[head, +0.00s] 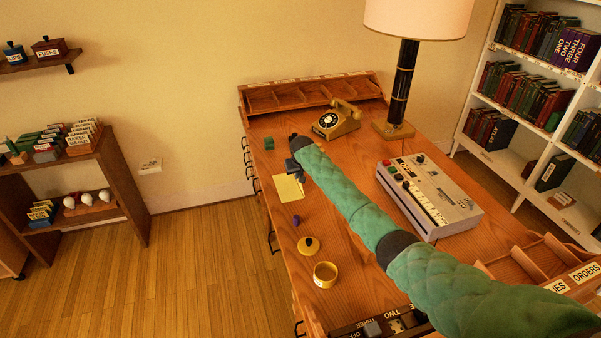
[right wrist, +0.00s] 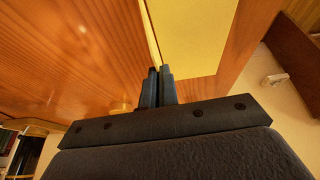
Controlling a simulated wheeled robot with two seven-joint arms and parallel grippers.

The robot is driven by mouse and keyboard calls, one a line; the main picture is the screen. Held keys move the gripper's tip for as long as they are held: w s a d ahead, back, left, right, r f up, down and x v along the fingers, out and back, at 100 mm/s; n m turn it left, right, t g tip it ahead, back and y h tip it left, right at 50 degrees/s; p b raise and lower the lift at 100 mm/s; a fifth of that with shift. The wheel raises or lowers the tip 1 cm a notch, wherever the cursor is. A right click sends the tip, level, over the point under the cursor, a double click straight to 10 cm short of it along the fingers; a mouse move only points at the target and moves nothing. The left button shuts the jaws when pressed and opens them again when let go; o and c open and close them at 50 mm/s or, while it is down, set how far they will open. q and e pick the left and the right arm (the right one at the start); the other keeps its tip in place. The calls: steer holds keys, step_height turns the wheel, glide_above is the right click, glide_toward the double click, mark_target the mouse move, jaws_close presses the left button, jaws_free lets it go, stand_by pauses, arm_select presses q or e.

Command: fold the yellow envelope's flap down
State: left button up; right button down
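The yellow envelope (head: 289,189) lies on the left part of the wooden desk. In the right wrist view its broad yellow face (right wrist: 195,35) fills the upper middle, with a thin paler strip, seemingly the flap (right wrist: 150,35), along its left edge. My right gripper (head: 296,172) is at the envelope's upper right in the head view. In the wrist view its dark fingers (right wrist: 158,72) are close together, and the pale strip runs down to between their tips. The fingers hide the strip's end. My left gripper is not in view.
A grey machine (head: 430,196) stands right of my arm.

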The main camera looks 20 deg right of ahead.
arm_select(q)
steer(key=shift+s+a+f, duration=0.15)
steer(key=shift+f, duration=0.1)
arm_select(e)
steer(key=shift+a, duration=0.2)
steer(key=c, duration=1.6)
jaws_free()
steer(key=shift+c, duration=0.2)
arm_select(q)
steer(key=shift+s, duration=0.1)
arm_select(e)
steer(key=shift+r, duration=0.1)
